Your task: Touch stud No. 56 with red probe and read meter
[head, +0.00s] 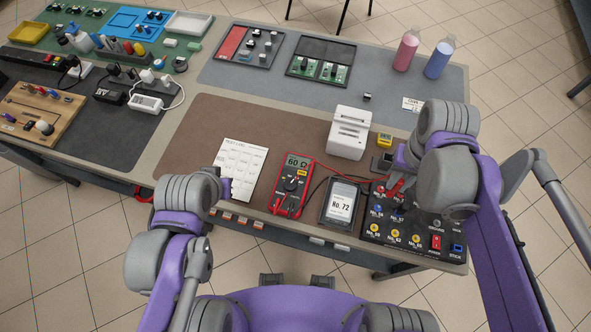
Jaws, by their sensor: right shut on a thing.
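The red multimeter (291,187) lies on the brown mat, and its display reads 60 Ω. The black stud panel (450,257) sits at the mat's right front with several numbered studs; most labels are too small to read surely. My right gripper (396,188) is over the panel's back left part, shut on the red probe (394,190). Whether the probe tip touches a stud, and which one, I cannot tell. A display device (341,203) between meter and panel shows No. 72. My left gripper (226,188) is by the paper sheet's left edge; its jaws are unclear.
A printed sheet (243,165) lies left of the meter. A white box-shaped device (349,132) and a small yellow device (384,140) stand behind. Red and blue bottles (406,52) (439,60) stand at the back right. The mat's left part is clear.

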